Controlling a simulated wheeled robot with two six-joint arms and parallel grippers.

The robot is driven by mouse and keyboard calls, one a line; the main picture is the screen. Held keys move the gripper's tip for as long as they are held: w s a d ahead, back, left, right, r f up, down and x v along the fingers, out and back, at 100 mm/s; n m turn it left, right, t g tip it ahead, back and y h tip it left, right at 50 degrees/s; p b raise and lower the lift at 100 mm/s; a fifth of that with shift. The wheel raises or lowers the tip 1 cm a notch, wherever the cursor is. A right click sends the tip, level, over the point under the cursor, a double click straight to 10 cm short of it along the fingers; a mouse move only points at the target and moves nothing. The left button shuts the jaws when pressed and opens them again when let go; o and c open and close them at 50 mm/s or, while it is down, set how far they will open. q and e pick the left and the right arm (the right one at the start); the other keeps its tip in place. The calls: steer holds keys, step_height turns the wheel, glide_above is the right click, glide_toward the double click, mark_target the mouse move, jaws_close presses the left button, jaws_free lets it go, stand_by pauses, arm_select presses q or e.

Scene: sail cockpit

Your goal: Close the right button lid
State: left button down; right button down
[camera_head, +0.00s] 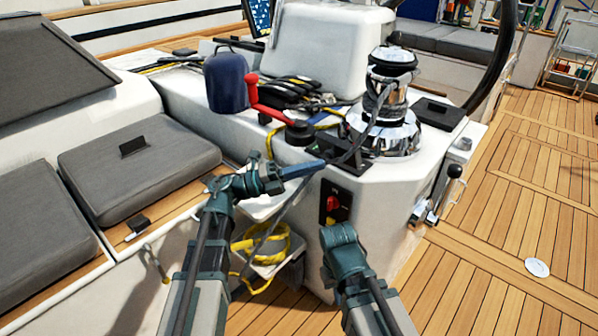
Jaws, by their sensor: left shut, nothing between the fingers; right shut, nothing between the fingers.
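A black button panel (346,158) lies on top of the white console, just left of the chrome winch (384,130). The button lids on it are small and dark, and I cannot tell how the right one stands. My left gripper (318,164) is shut and empty, its tips pointing right at the panel's near left edge and covering part of it. I cannot tell whether it touches the panel. My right gripper (338,237) is lower, in front of the console's front face. It is shut and empty, and its fingertips are mostly hidden behind its own wrist.
A red switch (332,203) is on the front face, above my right gripper. Grey cushions (138,165) lie left; teak deck (500,220) is open at right.

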arm_select(q)
steer(key=shift+w+d+r, duration=0.2)
steer(key=shift+w+d, duration=0.1)
steer(key=shift+w, duration=0.15)
